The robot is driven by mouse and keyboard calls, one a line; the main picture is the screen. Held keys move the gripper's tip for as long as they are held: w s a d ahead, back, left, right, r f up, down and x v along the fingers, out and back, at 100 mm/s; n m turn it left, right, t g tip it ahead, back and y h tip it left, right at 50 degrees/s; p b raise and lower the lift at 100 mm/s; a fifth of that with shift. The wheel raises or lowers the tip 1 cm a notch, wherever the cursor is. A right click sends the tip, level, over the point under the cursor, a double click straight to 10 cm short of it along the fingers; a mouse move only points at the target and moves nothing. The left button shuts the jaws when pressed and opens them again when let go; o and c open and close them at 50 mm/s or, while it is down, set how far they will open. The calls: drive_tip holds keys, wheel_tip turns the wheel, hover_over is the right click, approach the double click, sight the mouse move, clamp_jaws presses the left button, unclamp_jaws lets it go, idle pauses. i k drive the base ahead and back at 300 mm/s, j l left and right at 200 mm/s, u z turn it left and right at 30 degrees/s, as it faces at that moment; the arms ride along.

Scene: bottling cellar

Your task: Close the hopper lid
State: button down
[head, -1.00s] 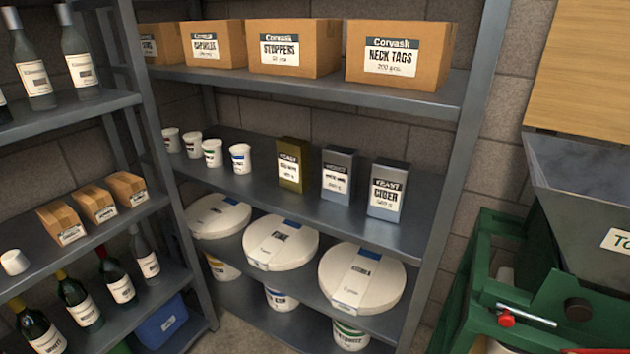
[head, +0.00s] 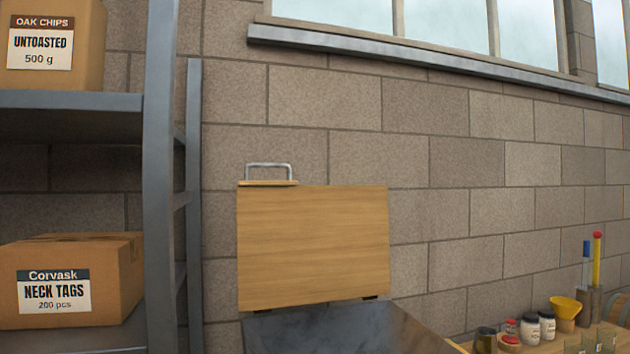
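The hopper lid (head: 313,247) is a flat wooden panel standing upright, open, in front of the block wall in the head view. A metal bar handle (head: 268,168) sits at the left of its top edge. Dark hinges show at its lower edge, where it meets the grey metal hopper (head: 345,328). Only the upper part of the hopper shows, and its mouth is uncovered. My gripper is not in view.
A grey metal shelf (head: 162,180) stands left of the lid, holding a neck tags box (head: 70,285) and an oak chips box (head: 52,45). At the lower right, a wooden surface holds jars (head: 530,328), a yellow funnel (head: 565,307) and other small items. A window is above.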

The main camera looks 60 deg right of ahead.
sight(297, 245)
drive_tip(key=z, duration=0.9)
